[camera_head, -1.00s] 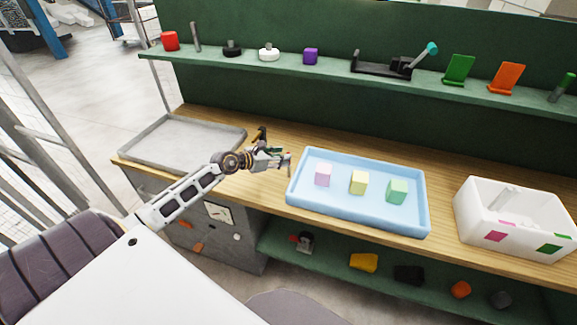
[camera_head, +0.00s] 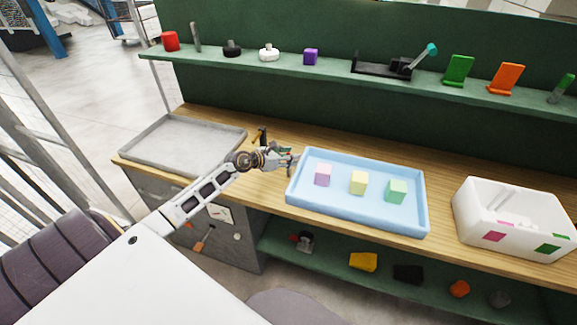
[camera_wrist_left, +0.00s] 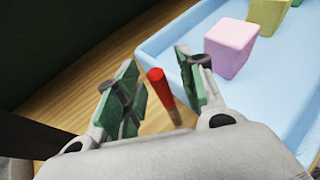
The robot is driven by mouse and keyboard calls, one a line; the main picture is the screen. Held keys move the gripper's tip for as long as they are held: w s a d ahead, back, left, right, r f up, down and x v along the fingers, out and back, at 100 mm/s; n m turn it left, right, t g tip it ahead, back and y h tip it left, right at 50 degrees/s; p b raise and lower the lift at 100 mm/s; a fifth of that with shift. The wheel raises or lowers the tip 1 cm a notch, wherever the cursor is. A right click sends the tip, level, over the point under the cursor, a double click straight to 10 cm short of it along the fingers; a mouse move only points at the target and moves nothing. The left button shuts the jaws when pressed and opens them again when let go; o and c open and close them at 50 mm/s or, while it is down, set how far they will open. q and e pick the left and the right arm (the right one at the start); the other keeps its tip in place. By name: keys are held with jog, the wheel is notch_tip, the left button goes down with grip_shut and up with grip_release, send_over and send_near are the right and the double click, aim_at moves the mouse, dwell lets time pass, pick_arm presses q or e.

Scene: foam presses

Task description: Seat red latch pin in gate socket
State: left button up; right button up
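The red latch pin (camera_wrist_left: 163,90) shows in the left wrist view, with a bright red top and a darker shaft, between the two green-padded fingers of my left gripper (camera_wrist_left: 157,62). The fingers are apart, with a visible gap on the left side of the pin; I cannot tell whether the right finger touches it. In the head view my left gripper (camera_head: 290,160) is over the wooden bench at the left end of the blue tray, and the pin is not distinguishable there. I cannot identify the gate socket in either view. My right gripper is not in view.
The blue tray (camera_head: 335,210) holds pink, yellow and green blocks close to the gripper. A grey tray (camera_head: 160,148) lies to the left, a white bin (camera_head: 475,228) to the right. A dark green shelf (camera_head: 340,70) with several items runs above the bench.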

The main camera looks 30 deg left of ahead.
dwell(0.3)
pick_arm(q)
grip_shut()
jog(key=shift+r, duration=0.2)
jog(key=shift+r, duration=0.55)
notch_tip(320, 180, up, 17)
jog(key=b, duration=0.1)
jog(key=shift+f, duration=0.2)
dwell(0.5)
